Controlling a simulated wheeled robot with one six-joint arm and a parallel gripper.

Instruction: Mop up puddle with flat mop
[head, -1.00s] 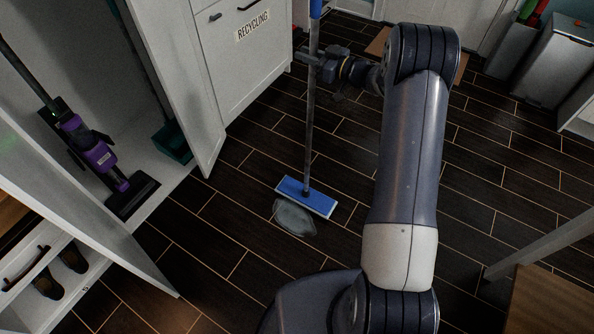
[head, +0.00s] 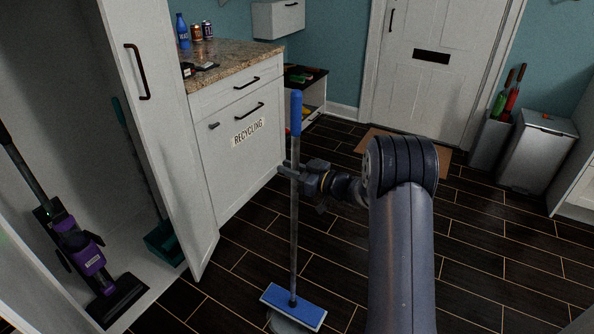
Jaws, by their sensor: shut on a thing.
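The flat mop stands nearly upright, with a blue grip at the top, a grey pole (head: 294,225) and a blue rectangular head (head: 293,306) low in the head view. My gripper (head: 291,172) is shut on the pole below the blue grip. The puddle (head: 287,326) is a pale grey patch on the dark floor at the bottom edge. The mop head overlaps its far side in the picture. The rest of the puddle is cut off by the frame. I cannot tell whether the head touches the floor.
An open cabinet door (head: 170,130) stands left of the mop, by a purple vacuum (head: 85,255) and a teal dustpan (head: 163,243). A white recycling cabinet (head: 240,165) is behind. Dark floor (head: 490,255) is clear on the right, with a bin (head: 538,155) beyond.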

